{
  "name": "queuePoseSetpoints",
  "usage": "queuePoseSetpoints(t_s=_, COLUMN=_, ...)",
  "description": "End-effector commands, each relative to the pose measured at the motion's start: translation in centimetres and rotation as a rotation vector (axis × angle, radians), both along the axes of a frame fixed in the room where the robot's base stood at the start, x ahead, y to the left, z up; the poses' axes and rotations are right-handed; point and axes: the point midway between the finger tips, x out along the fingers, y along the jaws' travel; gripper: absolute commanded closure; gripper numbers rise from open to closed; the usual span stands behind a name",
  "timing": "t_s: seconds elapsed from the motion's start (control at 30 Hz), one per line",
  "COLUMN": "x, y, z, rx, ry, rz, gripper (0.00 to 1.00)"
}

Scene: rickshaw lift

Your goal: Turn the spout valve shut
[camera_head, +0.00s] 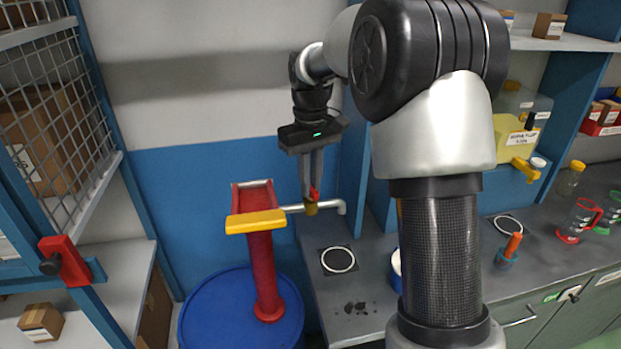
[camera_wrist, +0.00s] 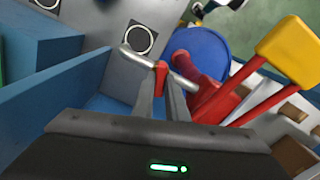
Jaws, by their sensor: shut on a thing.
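The spout valve is a brass body (camera_head: 311,208) with a small red handle (camera_head: 314,194), set on a silver pipe (camera_head: 293,208). The pipe runs right from the red column and ends in a downward elbow. My gripper (camera_head: 311,189) points down at the valve from above and is shut on the red handle. In the wrist view the red handle (camera_wrist: 161,72) shows between my two fingertips, with the pipe (camera_wrist: 137,59) passing beyond it. The fingers hide part of the handle, and the handle's exact angle is hard to tell.
Left of the valve stands a red column (camera_head: 263,270) with a yellow-ended lever (camera_head: 255,222), on a blue drum (camera_head: 225,310). A grey bench (camera_head: 375,285) with a ringed black pad (camera_head: 338,260) lies below the spout. A blue panel rises close to the right of my gripper.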

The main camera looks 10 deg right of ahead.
Motion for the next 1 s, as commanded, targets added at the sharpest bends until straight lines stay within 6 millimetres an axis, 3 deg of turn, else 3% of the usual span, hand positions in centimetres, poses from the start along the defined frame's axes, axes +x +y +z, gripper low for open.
queuePoseSetpoints(t_s=0.4, x=0.01, y=0.03, z=0.08, rx=-0.001, ry=0.000, rz=-0.276, gripper=1.00)
queuePoseSetpoints(t_s=1.0, x=0.06, y=-0.01, z=0.04, rx=0.000, ry=-0.002, rz=-0.362, gripper=1.00)
